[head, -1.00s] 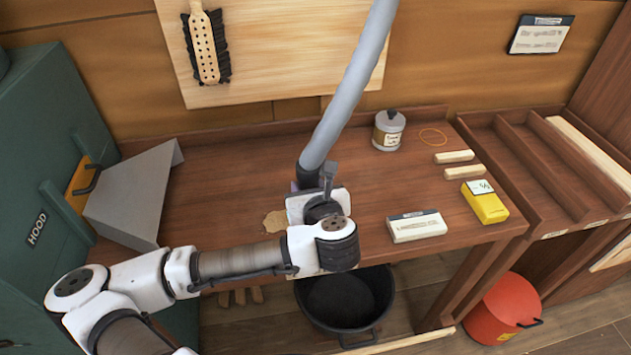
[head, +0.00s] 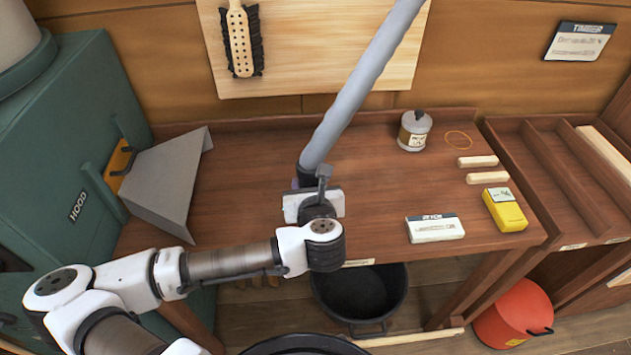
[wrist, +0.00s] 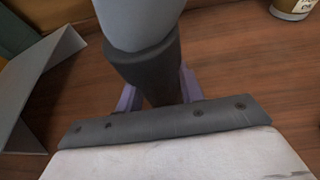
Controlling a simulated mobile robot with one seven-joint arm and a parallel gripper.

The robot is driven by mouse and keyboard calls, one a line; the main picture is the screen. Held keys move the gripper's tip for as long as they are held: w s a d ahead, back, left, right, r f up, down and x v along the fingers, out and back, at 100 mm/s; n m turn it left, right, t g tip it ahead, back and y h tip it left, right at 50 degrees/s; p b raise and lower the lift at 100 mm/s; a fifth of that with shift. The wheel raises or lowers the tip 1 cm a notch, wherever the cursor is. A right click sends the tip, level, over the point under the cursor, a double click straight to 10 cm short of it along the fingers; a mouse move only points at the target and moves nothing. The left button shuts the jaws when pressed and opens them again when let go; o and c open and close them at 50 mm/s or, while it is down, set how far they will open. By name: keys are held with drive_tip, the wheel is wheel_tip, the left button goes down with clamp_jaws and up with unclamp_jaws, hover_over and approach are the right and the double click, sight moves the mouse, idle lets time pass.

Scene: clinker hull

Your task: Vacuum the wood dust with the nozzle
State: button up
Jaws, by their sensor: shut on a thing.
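The nozzle is the dark cuff (wrist: 148,72) at the lower end of a thick grey hose (head: 360,85). My gripper (wrist: 160,92) is shut on it, with a purple finger on each side in the wrist view. In the head view my gripper (head: 306,186) holds the nozzle low over the left-middle of the workbench (head: 245,165). The nozzle's mouth is hidden, so I cannot tell whether it touches the wood. No wood dust shows now; the spot where it lay is behind my gripper and wrist, so I cannot tell whether any is there.
A grey sheet-metal hood piece (head: 165,185) stands left, beside the green cabinet (head: 60,150). A lidded tin (head: 414,131), a white box (head: 434,228), a yellow box (head: 505,210) and two wooden sticks (head: 487,178) lie right. A black tub (head: 360,295) stands below. The bench's back middle is clear.

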drive_tip(key=shift+a+p, duration=0.3)
drive_tip(key=shift+a, duration=1.35)
drive_tip(key=shift+r, duration=0.1)
